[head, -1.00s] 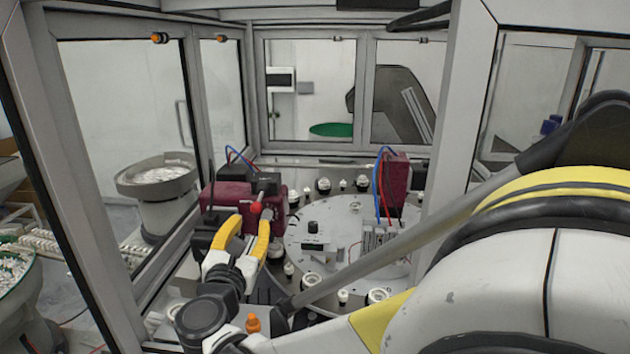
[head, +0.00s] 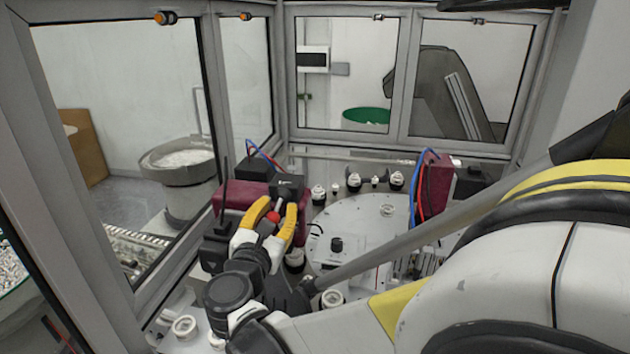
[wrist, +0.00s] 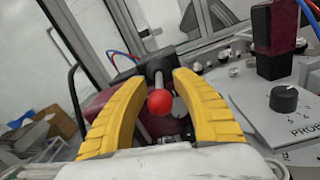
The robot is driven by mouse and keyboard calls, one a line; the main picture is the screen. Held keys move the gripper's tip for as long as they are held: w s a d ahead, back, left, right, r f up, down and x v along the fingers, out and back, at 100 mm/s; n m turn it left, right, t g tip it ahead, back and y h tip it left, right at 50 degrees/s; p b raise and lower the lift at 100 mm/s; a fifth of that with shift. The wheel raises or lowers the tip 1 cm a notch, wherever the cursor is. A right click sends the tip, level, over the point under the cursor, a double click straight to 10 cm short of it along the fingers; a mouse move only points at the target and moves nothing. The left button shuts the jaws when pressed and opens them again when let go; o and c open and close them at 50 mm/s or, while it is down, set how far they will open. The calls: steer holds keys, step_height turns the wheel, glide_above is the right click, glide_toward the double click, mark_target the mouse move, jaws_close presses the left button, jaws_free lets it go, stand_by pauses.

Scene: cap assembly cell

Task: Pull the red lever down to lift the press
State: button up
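The red lever's ball knob (head: 272,216) sits on a metal rod in front of the press. The press is a maroon block (head: 232,195) with a black head (head: 288,186) at the left of the cell. My gripper (head: 276,205) has yellow fingers, one on each side of the knob. In the wrist view the gripper (wrist: 160,82) is open, and the red knob (wrist: 161,102) lies between the fingers with a gap on both sides. The rod runs up from the knob to the black head. The lower press is partly hidden by my gripper.
A round grey table (head: 355,225) with a black dial (head: 336,244) lies to the right. A second maroon unit (head: 433,190) with blue and red hoses stands beyond it. Framed windows enclose the cell at left and back. Several white-topped fittings stand along the back.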

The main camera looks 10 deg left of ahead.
steer(key=shift+s, duration=0.2)
steer(key=shift+s+r, duration=0.1)
steer(key=shift+s, duration=0.05)
steer(key=shift+c, duration=1.1)
jaws_close()
